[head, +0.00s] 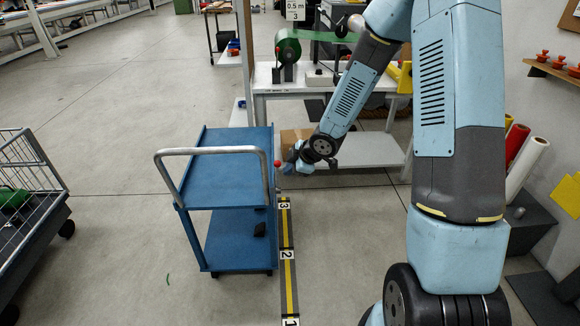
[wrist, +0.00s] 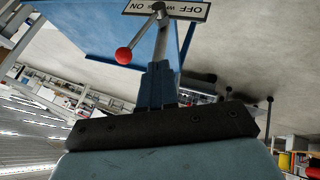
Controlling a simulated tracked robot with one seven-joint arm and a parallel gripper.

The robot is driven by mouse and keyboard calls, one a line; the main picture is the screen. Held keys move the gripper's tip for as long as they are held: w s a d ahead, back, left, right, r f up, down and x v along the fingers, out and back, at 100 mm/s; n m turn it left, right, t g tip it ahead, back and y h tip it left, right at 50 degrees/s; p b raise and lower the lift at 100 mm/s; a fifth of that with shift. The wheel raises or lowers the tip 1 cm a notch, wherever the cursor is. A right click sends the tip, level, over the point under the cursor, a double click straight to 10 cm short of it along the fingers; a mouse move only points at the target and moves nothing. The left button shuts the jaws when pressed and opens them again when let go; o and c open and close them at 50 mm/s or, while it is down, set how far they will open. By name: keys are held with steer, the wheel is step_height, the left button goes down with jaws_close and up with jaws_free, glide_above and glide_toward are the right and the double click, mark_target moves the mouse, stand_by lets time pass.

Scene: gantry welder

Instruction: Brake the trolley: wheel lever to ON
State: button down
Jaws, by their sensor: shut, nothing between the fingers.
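The blue trolley (head: 228,181) has two shelves and a grey push handle, and stands in the middle of the head view. A red ball knob (head: 277,163) shows at its right side. In the wrist view the red knob (wrist: 124,56) ends a lever that slants from its pivot by the ON/OFF label plate (wrist: 190,10). The lettering is upside down, and the knob hangs on the ON side, at left. My gripper (wrist: 162,38) is shut and empty, its thin tips close right of the lever; contact cannot be told. My gripper (head: 291,165) also shows beside the trolley's right edge.
A wire-sided cart (head: 30,190) stands at far left. A white workbench (head: 330,90) with a green roll is behind the trolley. A yellow-striped floor track (head: 288,250) with number plates runs along the trolley's right.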

mark_target(278, 175)
steer(key=w+a+f, duration=0.2)
steer(key=w, duration=0.3)
steer(key=shift+f, duration=0.25)
steer(key=shift+w, duration=0.1)
stand_by(0.3)
